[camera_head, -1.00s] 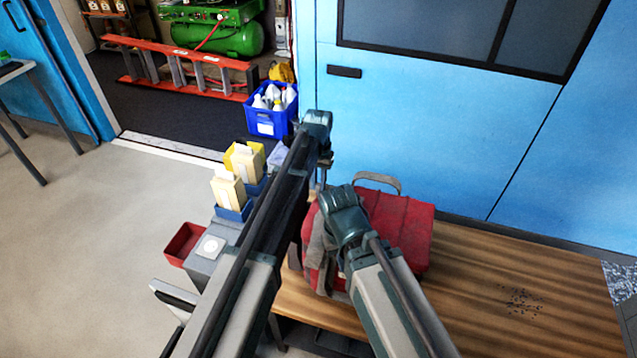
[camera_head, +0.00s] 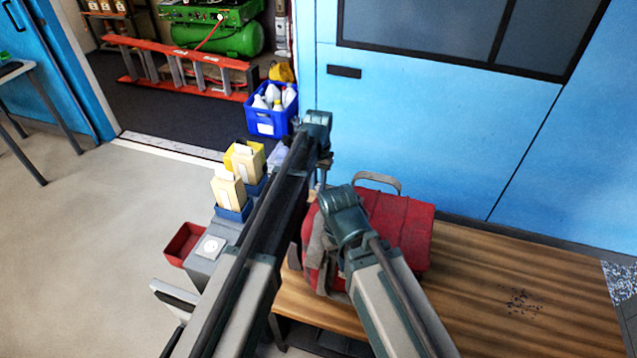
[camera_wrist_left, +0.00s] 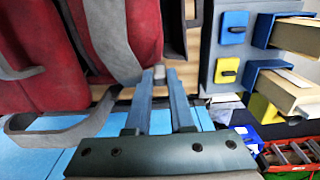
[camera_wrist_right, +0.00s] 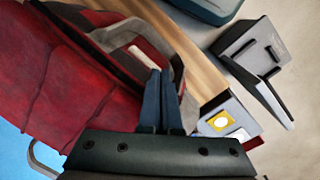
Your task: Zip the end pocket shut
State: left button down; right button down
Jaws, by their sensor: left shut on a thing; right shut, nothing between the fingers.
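The red bag (camera_head: 402,228) with grey trim and a grey handle sits on the wooden bench, partly hidden by my arms. Its end with grey bands (camera_wrist_left: 108,40) shows in the left wrist view. My left gripper (camera_wrist_left: 159,76) is at this end, shut on a small grey piece that looks like a zip pull (camera_wrist_left: 159,72). In the right wrist view, a grey-edged pocket opening (camera_wrist_right: 130,48) shows a dark inside and a pale strip. My right gripper (camera_wrist_right: 161,73) is shut and empty, its tips beside the grey edge. I cannot tell whether they touch it.
Left of the bag stand a grey unit with blue and yellow holders (camera_head: 232,212) and a red bin (camera_head: 184,243). A blue crate of bottles (camera_head: 268,118) stands behind. Blue panels rise behind the bench.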

aim_at(300, 231)
pick_arm(q)
jog(key=s+a, duration=0.1)
jog(key=s, duration=0.4)
jog(key=s+a, duration=0.2)
jog(key=s, duration=0.3)
jog(key=s+a, duration=0.2)
jog(key=s, duration=0.3)
jog(key=c, duration=0.8)
grip_release()
jog(key=shift+s, duration=0.1)
jog(key=shift+r, duration=0.1)
notch_tip(300, 231, up, 14)
jog(key=p, duration=1.3)
jog(key=shift+f+p, duration=0.2)
jog(key=shift+p, duration=0.2)
